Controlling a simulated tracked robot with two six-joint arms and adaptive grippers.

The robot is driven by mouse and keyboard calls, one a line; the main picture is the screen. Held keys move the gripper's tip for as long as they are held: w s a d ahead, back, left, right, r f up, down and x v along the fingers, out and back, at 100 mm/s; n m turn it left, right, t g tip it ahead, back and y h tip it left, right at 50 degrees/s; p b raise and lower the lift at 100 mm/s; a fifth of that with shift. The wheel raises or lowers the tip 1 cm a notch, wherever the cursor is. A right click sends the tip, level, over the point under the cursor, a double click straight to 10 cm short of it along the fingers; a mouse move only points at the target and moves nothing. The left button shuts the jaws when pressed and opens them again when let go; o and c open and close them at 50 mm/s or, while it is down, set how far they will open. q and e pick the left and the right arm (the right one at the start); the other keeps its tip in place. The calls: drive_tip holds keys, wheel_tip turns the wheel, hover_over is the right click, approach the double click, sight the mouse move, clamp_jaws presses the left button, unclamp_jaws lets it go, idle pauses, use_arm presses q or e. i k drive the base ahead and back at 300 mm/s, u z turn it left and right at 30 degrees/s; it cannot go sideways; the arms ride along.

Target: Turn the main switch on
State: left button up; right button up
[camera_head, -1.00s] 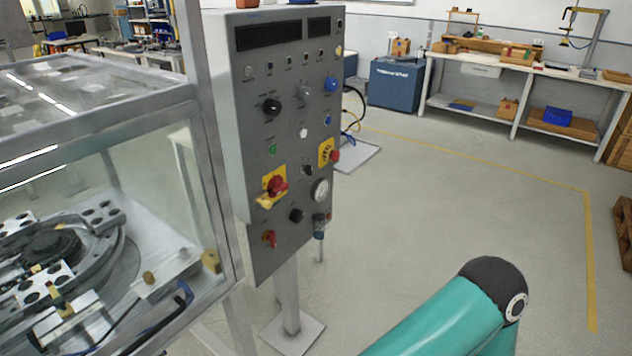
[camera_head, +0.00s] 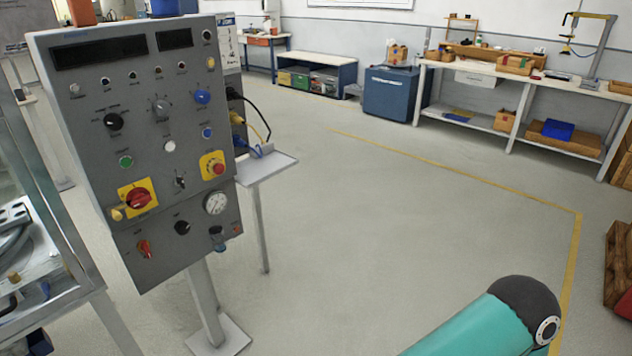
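The grey control panel (camera_head: 80,100) stands on a post at the left of the head view, tilted in the picture. On its lower left is a red rotary switch (camera_head: 138,199) on a yellow plate, likely the main switch; a yellow tag or padlock-like piece (camera_head: 117,214) sits at its lower left. The exact angle of the red handle is hard to read. A smaller red knob (camera_head: 144,248) is below it, and a red mushroom button (camera_head: 218,169) on yellow is to the right. Neither of my grippers is in view; only a teal arm link of mine shows at the lower right.
A glass-walled metal-framed cell (camera_head: 62,225) stands at the left, close to the panel. A small side table (camera_head: 268,165) with cables is behind the panel. A blue cabinet (camera_head: 392,95) and a workbench (camera_head: 520,78) line the back. The middle floor is clear.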

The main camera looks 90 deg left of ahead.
sight(137, 198)
drive_tip(key=z, duration=0.7)
drive_tip(key=i, duration=0.25)
drive_tip(key=u, duration=2.3)
drive_tip(key=i, duration=0.2)
drive_tip(key=u, duration=2.2)
drive_tip(key=k, duration=0.6)
drive_tip(key=u, duration=0.4)
drive_tip(key=i, duration=1.65)
drive_tip(key=z, duration=0.3)
